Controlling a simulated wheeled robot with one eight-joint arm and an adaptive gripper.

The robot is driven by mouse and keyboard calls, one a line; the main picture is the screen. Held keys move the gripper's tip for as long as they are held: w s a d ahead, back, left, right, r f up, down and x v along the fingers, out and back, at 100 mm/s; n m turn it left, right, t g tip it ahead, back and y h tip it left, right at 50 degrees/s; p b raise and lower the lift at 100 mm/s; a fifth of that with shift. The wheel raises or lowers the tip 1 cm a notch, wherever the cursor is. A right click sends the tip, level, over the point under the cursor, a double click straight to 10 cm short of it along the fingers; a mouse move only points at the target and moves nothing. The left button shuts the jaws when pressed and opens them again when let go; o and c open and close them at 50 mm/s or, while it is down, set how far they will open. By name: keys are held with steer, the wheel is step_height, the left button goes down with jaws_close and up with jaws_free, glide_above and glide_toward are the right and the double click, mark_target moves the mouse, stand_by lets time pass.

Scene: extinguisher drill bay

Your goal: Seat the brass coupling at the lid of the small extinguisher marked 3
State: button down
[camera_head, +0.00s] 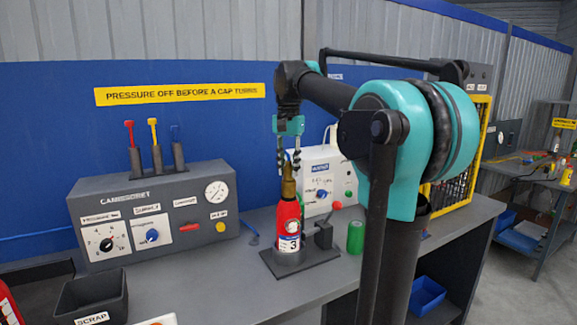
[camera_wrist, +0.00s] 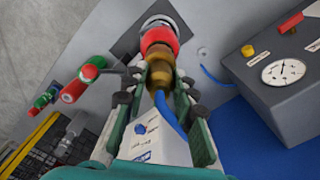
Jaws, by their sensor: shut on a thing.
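The small red extinguisher (camera_head: 287,228) with a label marked 3 stands upright on a dark base plate (camera_head: 318,255) on the bench. The brass coupling (camera_head: 289,184) is upright, directly above its neck, with no clear gap in the head view. My gripper (camera_head: 289,158) points down and is shut on the coupling's upper part. In the wrist view the coupling (camera_wrist: 160,70) lies between my fingers (camera_wrist: 158,85), lined up with the red extinguisher top (camera_wrist: 159,40). The contact between coupling and lid is partly hidden, so I cannot tell how deep it sits.
A grey control cabinet (camera_head: 155,210) with a gauge stands left. A white panel box (camera_head: 322,175) is close behind the extinguisher. A dark bracket (camera_head: 323,234) and a green cylinder (camera_head: 356,237) stand right. A scrap bin (camera_head: 92,297) is at front left. Bench front centre is clear.

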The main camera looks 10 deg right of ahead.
mark_target(289, 163)
steer(key=c, duration=1.1)
jaws_free()
steer(key=shift+c, duration=0.2)
steer(key=shift+r, duration=0.1)
step_height(289, 163, up, 12)
